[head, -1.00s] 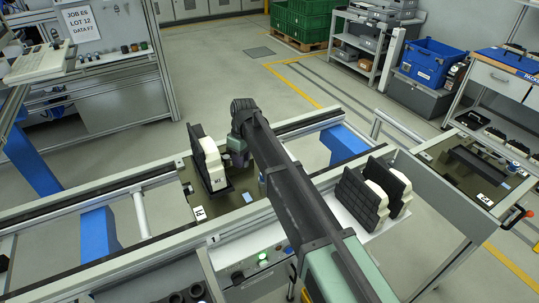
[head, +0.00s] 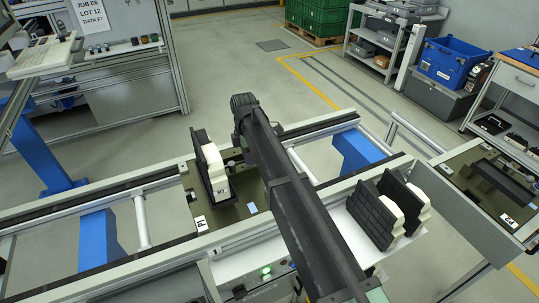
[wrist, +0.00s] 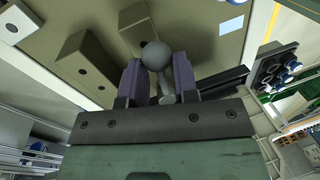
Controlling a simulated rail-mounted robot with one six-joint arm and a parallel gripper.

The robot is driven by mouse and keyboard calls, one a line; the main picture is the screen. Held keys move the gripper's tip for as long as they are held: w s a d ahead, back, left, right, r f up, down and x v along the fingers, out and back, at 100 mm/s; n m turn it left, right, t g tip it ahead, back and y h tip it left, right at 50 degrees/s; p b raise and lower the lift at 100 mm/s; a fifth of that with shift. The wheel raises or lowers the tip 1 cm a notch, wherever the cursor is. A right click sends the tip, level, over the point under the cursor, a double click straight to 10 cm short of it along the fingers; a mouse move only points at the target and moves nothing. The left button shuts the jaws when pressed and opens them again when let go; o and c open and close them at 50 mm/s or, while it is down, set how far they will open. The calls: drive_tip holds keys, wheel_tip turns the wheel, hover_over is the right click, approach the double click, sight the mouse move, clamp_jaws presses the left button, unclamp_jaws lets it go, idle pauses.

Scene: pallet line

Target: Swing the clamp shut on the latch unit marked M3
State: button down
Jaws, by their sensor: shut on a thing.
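The white block marked M3 (head: 222,188) stands upright in front of a black ribbed plate (head: 201,150) on the olive pallet (head: 255,222) left of my arm in the head view. My gripper (wrist: 157,68) is shut on a grey ball knob (wrist: 155,54) with a short stem in the wrist view. The knob sits between the two purple-grey fingers. Whether the clamp is closed cannot be told.
Black ribbed plates (head: 368,218) with white blocks stand on a white surface right of my arm. Rails (head: 95,219) run along the pallet line. Another pallet (head: 465,178) lies at the far right. A green lamp (head: 266,270) is lit on the front panel.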

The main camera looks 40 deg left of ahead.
drive_tip(key=shift+w+a+n, duration=0.15)
drive_tip(key=shift+a+n, duration=0.2)
drive_tip(key=shift+n, duration=0.35)
drive_tip(key=c, duration=0.9)
unclamp_jaws()
drive_tip(key=shift+r, duration=0.1)
drive_tip(key=r+p, duration=0.3)
drive_tip(key=a+r+p, duration=0.1)
drive_tip(key=r+p, duration=0.3)
drive_tip(key=w+a+r+p, duration=0.1)
drive_tip(key=r+p, duration=0.2)
drive_tip(key=shift+r+p, duration=0.2)
drive_tip(key=shift+p, duration=0.1)
